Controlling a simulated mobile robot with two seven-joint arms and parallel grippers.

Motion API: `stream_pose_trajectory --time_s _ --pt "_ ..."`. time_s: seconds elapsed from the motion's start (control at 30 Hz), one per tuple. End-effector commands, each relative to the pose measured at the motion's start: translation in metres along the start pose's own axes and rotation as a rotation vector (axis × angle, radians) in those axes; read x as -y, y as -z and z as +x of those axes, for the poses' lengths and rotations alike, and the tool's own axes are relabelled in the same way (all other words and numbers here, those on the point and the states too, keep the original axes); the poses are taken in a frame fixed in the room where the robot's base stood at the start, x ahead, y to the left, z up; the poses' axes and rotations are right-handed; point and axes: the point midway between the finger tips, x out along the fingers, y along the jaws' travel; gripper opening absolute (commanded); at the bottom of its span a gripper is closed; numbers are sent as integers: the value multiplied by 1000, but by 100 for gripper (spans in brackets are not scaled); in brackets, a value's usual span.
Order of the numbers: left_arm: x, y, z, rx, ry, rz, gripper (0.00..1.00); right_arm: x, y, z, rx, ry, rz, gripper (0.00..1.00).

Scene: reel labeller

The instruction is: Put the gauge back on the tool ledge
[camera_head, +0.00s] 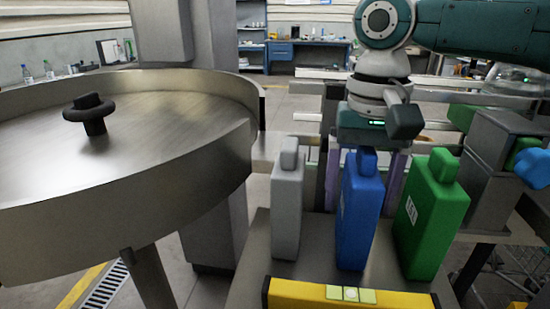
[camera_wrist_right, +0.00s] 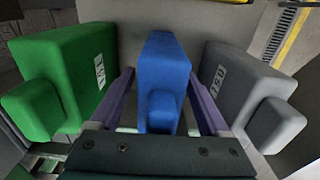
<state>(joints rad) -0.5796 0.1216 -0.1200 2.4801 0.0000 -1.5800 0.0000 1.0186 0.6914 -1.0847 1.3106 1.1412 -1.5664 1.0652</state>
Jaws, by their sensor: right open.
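Three upright bottle-shaped blocks stand in a row on a metal ledge (camera_head: 236,291): a grey one (camera_head: 286,212), a blue one (camera_head: 358,215) and a green one (camera_head: 431,215). The grey and green ones carry white labels. I cannot tell which thing is the gauge. My right gripper (camera_head: 364,180) is open above and behind the blue block, its purple fingers on either side. In the right wrist view the blue block (camera_wrist_right: 163,65) sits between the fingers, with the green block (camera_wrist_right: 65,80) to the left and the grey block (camera_wrist_right: 235,95) to the right. Contact cannot be told. My left gripper is not in view.
A yellow bar (camera_head: 290,291) with pale panels lies at the ledge's front. A large round metal pan (camera_head: 180,175) with a black knob (camera_head: 90,112) fills the left. Grey machine parts (camera_head: 490,140) stand at right. The neighbouring blocks leave little side room around the fingers.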

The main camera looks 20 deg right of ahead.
Motion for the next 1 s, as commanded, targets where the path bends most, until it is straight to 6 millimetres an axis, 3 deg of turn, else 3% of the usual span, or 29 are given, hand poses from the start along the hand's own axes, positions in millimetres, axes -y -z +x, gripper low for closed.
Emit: stream_pose_trajectory --time_s 0.17,0.4,0.6,0.77,1.0 --pt "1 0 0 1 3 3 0 1 1 -20 -3 3 0 80" --pt "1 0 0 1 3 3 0 1 1 -74 -4 4 1 80" --pt "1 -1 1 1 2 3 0 1 1 -109 -1 3 0 80" --pt "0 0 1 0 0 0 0 0 0 -120 0 1 1 80" --pt "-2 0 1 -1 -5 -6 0 0 0 -122 1 1 1 80"
